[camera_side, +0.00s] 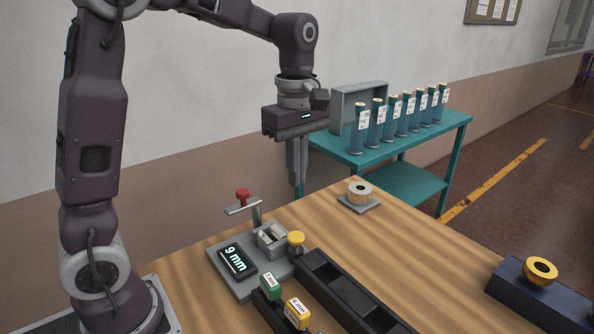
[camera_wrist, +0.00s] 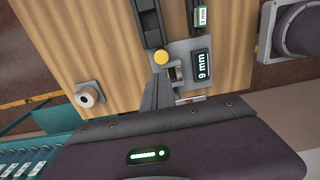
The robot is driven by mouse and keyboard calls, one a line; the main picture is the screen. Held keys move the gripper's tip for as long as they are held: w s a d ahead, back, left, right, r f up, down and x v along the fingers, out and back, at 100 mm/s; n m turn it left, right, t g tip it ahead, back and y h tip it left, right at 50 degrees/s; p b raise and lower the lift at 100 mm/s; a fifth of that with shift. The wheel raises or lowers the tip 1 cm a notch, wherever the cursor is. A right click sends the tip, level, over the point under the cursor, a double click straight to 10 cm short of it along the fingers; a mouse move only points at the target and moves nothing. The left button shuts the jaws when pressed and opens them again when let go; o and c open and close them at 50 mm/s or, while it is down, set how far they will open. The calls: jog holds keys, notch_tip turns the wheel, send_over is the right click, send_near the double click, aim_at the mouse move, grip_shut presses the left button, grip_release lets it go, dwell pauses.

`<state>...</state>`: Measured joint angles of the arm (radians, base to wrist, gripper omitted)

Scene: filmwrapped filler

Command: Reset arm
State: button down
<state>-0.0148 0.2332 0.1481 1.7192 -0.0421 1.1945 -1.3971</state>
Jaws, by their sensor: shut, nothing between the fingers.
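My gripper (camera_side: 296,181) points straight down in the side view, shut and empty, above the back edge of the wooden table (camera_side: 430,262). It is apart from everything on the table. In the wrist view the gripper's fingers (camera_wrist: 156,97) reach up from the gripper body, close to the grey device in the picture. That device (camera_side: 240,292) has a display (camera_side: 236,261) reading "9 mm", a red knob (camera_side: 243,195) on a lever and a yellow knob (camera_side: 296,238). The display also shows in the wrist view (camera_wrist: 202,65).
A tan roll (camera_side: 360,191) sits on a grey pad. A gold ring (camera_side: 541,269) is on a blue block. Several teal cylinders (camera_side: 376,122) stand on the teal side table (camera_side: 440,125).

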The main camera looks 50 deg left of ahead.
dwell(0.3)
jog(key=s+d+r+m+t, duration=0.1)
jog(key=s+d+m+t, duration=0.1)
jog(key=s+m, duration=0.7)
jog(key=s+d+r+m+t, duration=0.1)
jog(key=s+d+m+t, duration=0.1)
jog(key=s+m, duration=0.7)
jog(key=shift+s+d+t, duration=0.2)
jog(key=shift+s+t, duration=0.6)
jog(key=shift+s, duration=0.1)
